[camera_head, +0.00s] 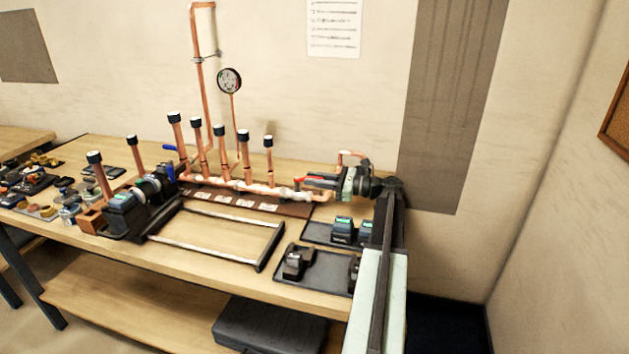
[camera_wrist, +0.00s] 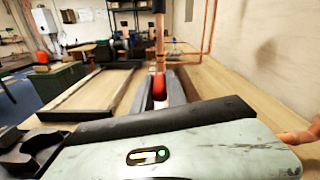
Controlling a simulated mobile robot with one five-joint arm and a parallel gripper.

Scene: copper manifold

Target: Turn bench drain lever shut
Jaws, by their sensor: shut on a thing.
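The red lever (camera_head: 318,179) is at the right end of the copper manifold (camera_head: 240,186) on the bench. It also shows in the wrist view as a red grip (camera_wrist: 159,87) between the two dark fingers. My gripper (camera_head: 316,182) reaches in from the right and is shut on the red lever. In the wrist view my gripper (camera_wrist: 160,98) points along the manifold, with a copper pipe rising just beyond the lever.
A blue lever (camera_head: 169,148) is at the manifold's left end. Several capped copper stubs (camera_head: 222,150) stand upright near a pressure gauge (camera_head: 229,80). A dark frame (camera_head: 215,254) lies in front. Black trays (camera_head: 317,281) with tools sit at the bench's right end.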

